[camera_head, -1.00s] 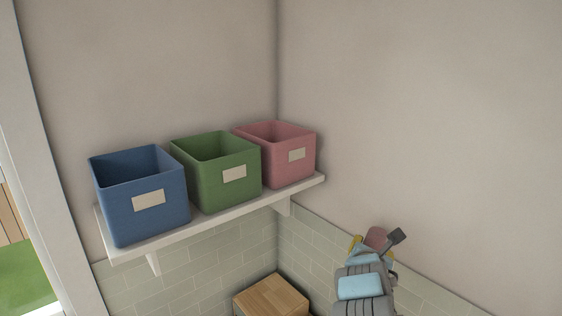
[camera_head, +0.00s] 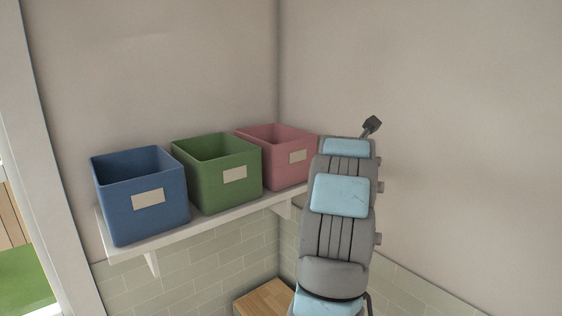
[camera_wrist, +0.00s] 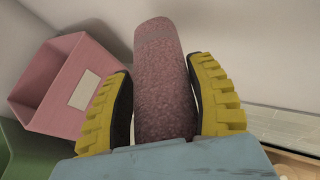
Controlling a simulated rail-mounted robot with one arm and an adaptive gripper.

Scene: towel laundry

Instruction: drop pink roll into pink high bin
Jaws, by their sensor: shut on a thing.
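The pink roll (camera_wrist: 163,85) is a rough-textured towel roll, seen in the wrist view. My gripper (camera_wrist: 163,92) is shut on it, with a yellow ribbed finger on each side. In the head view my arm hides the gripper and the roll. The pink high bin (camera_head: 280,158) stands at the right end of the wall shelf, its open top facing up and a blank label on its front. It also shows in the wrist view (camera_wrist: 58,112), to the left of the roll and apart from it.
A green bin (camera_head: 215,185) and a blue bin (camera_head: 140,215) stand left of the pink bin on the white shelf (camera_head: 205,226). A wooden box top (camera_head: 263,299) is below the shelf. Walls meet in the corner behind the pink bin.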

